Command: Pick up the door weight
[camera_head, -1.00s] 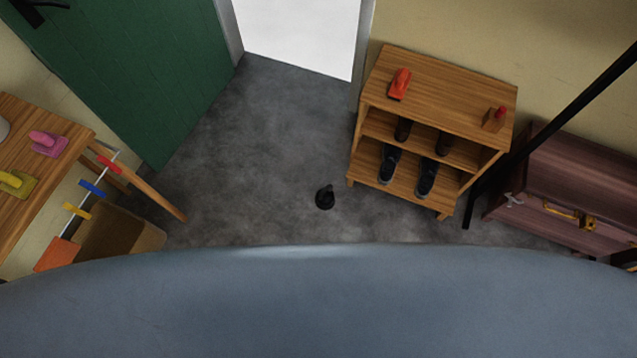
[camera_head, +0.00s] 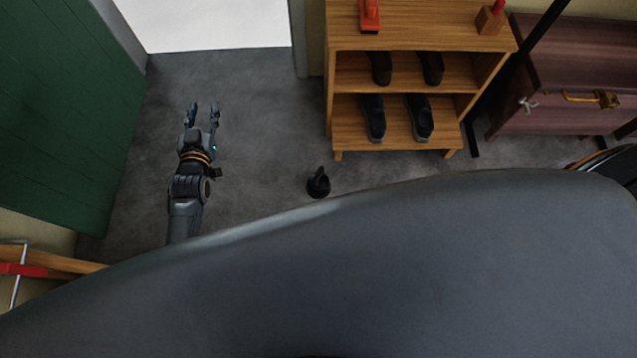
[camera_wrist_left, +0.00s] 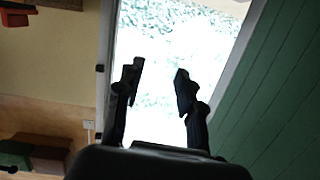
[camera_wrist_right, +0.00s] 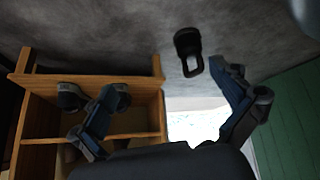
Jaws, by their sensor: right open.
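The door weight (camera_head: 318,183) is a small black object with a handle-like top. It stands on the grey floor in front of the shoe shelf, close to the edge of my own body in the head view. It also shows in the right wrist view (camera_wrist_right: 188,48), beyond my right gripper (camera_wrist_right: 168,78), which is open, empty and apart from it. The right gripper is hidden in the head view. My left gripper (camera_head: 203,108) is open and empty over the floor, left of the weight. In the left wrist view, its fingers (camera_wrist_left: 159,72) are apart before the bright doorway.
The wooden shoe shelf (camera_head: 345,118) holds dark shoes, with a red item (camera_head: 369,15) on top. A brown chest (camera_head: 560,65) stands at the right. The green door (camera_head: 60,110) is at the left, beside the bright doorway (camera_head: 215,25). Floor around the weight is clear.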

